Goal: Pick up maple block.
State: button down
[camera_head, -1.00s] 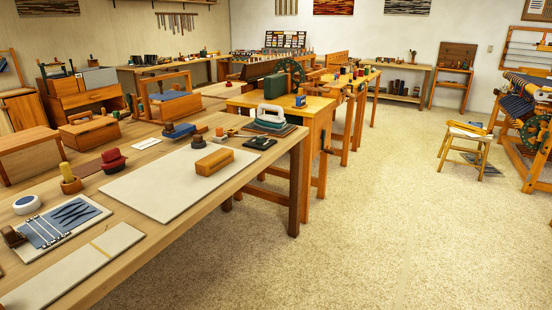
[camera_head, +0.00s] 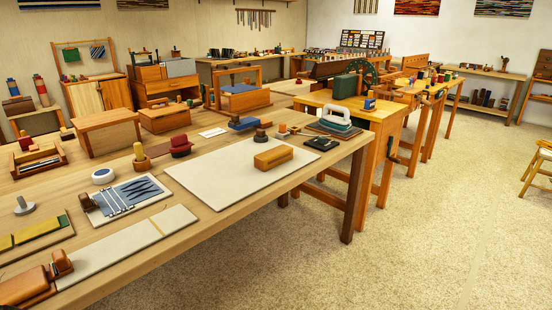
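A plain orange-tan wooden block (camera_head: 272,158), the likely maple block, lies flat on a pale board (camera_head: 222,178). The board rests on the long wooden table (camera_head: 290,186) in front of me. The block stands clear of its neighbours, with bare board around it. My gripper is not in view.
Wooden boxes (camera_head: 106,132) stand at the table's back left. Open carpeted floor (camera_head: 430,230) lies to the right.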

aim_at(266, 161)
jog(key=i+l+z, duration=0.6)
jog(key=i, duration=0.2)
jog(key=i+z, duration=0.7)
jog(key=i, duration=1.15)
jog(key=i+u, duration=0.25)
jog(key=i, duration=0.15)
jog(key=i+l+u, duration=0.2)
jog(key=i, duration=0.2)
jog(key=i+l+u, duration=0.35)
jog(key=i+u, duration=0.15)
jog(key=u, duration=0.15)
jog(key=i+l+u, duration=0.15)
jog(key=u, duration=0.3)
jog(key=i+l+u, duration=0.25)
jog(key=u, duration=0.15)
jog(key=i+l+u, duration=0.1)
jog(key=u, duration=0.35)
jog(key=l+u, duration=0.2)
jog(key=u, duration=0.3)
jog(key=i+l+u, duration=0.1)
jog(key=l+u, duration=0.15)
jog(key=u, duration=0.2)
jog(key=l+u, duration=0.2)
jog(key=u, duration=0.25)
jog(key=i+l+u, duration=0.1)
jog(key=l+u, duration=0.15)
jog(key=u, duration=0.15)
jog(key=l+u, duration=0.2)
jog(key=u, duration=0.25)
